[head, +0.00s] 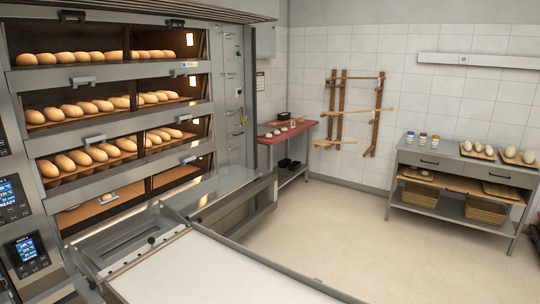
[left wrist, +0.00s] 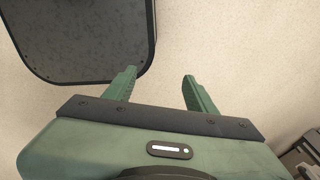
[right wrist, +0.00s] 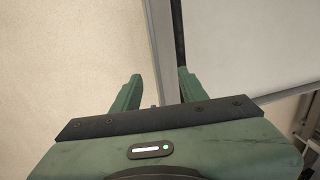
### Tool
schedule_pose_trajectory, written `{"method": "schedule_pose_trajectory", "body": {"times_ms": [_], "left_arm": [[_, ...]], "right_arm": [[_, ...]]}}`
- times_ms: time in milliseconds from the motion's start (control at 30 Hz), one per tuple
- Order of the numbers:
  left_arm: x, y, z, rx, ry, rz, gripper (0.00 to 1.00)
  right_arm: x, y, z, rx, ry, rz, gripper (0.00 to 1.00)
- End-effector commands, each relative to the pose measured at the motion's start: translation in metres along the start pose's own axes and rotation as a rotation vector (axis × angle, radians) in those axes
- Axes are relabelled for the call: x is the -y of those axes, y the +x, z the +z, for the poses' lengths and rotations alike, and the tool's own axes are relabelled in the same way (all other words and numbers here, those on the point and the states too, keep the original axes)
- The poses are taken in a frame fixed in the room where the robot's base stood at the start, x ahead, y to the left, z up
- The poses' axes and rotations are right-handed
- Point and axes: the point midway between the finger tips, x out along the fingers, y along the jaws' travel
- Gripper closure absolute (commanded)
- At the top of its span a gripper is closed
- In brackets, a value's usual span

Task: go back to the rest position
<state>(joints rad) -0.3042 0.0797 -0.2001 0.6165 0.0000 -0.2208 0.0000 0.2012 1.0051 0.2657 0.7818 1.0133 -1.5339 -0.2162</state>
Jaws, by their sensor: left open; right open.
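My left gripper (left wrist: 160,88) is open and empty in the left wrist view, above the pale floor. Its two green fingers stand apart, near a dark rounded plate at upper left that is probably my own base. My right gripper (right wrist: 155,90) is open and empty in the right wrist view. Below it are the pale floor and the grey edge of a white surface. Neither gripper shows in the head view.
The deck oven (head: 90,90) at left holds several loaves on its upper decks. A white loader surface (head: 215,270) extends in front of it. A red-topped table (head: 288,132) stands at the back wall. A grey bench (head: 455,165) stands at right. The floor (head: 330,225) between is clear.

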Motion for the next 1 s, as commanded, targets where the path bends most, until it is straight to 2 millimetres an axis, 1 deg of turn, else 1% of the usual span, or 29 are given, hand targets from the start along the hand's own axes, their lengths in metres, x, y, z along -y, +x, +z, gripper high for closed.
{"method": "schedule_pose_trajectory", "body": {"times_ms": [33,167,267,367,467,567,667,700,767,800,867,900,1000], "left_arm": [[0.001,0.0,-0.002,-0.003,0.0,-0.001,0.44],[0.001,0.0,-0.005,-0.008,0.0,-0.001,0.44],[0.002,0.0,-0.011,-0.016,0.0,-0.002,0.44],[0.003,0.0,-0.017,-0.025,0.001,-0.004,0.44],[0.003,0.0,-0.018,-0.025,0.0,-0.004,0.44],[0.003,0.0,-0.013,-0.02,0.0,-0.003,0.44],[0.001,0.0,-0.006,-0.01,0.001,-0.002,0.44],[0.001,0.0,-0.004,-0.006,0.0,-0.001,0.44],[0.001,0.0,-0.001,-0.003,0.001,-0.001,0.44],[0.001,0.0,-0.001,-0.002,0.001,-0.001,0.44],[0.001,0.0,-0.001,-0.003,0.0,-0.001,0.44],[0.001,0.0,-0.002,-0.003,0.0,-0.001,0.44],[0.001,0.0,-0.003,-0.005,0.0,-0.001,0.44]], "right_arm": [[0.004,0.007,0.003,0.012,-0.02,0.012,0.57],[0.015,0.023,0.012,0.038,-0.07,0.046,0.57],[0.025,0.038,0.02,0.061,-0.117,0.076,0.57],[0.038,0.056,0.032,0.086,-0.177,0.109,0.57],[0.055,0.077,0.047,0.11,-0.248,0.145,0.57],[0.077,0.1,0.067,0.132,-0.335,0.181,0.57],[0.109,0.126,0.097,0.148,-0.442,0.214,0.57],[0.126,0.137,0.114,0.15,-0.494,0.225,0.57],[0.153,0.151,0.14,0.144,-0.571,0.237,0.57],[0.172,0.158,0.158,0.134,-0.617,0.24,0.57],[0.201,0.164,0.186,0.111,-0.682,0.238,0.57],[0.22,0.165,0.204,0.09,-0.717,0.232,0.57],[0.263,0.159,0.243,0.028,-0.78,0.21,0.57]]}}
